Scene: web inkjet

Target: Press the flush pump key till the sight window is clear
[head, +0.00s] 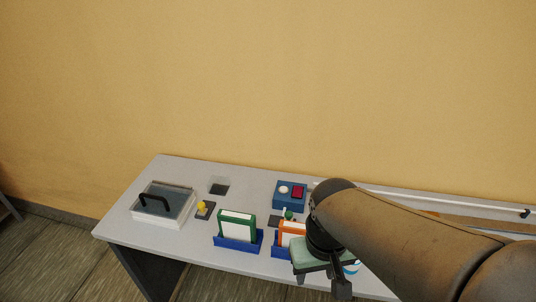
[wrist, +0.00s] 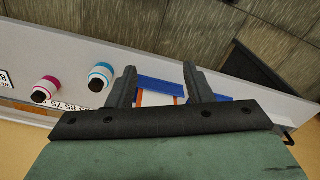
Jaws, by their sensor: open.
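A blue box (head: 290,204) stands towards the back of the bench in the head view. On its top are a round white part (head: 283,190), which may be the pump key, and a dark red square (head: 298,191), which looks like the sight window. No label is readable there. My gripper (head: 320,284) is at the front of the bench, nearer than the blue box and to its right, apart from it. Its fingers (wrist: 159,72) are spread and empty in the wrist view, over an orange-framed white piece (wrist: 158,99). The blue box does not show clearly in the wrist view.
A green-framed piece (head: 237,226) stands in a blue holder, left of the orange-framed one (head: 291,232). A lidded box with a black handle (head: 154,203) and a yellow knob (head: 202,206) are further left. Bottles with pink (wrist: 47,86) and blue (wrist: 101,75) bands are beside my gripper.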

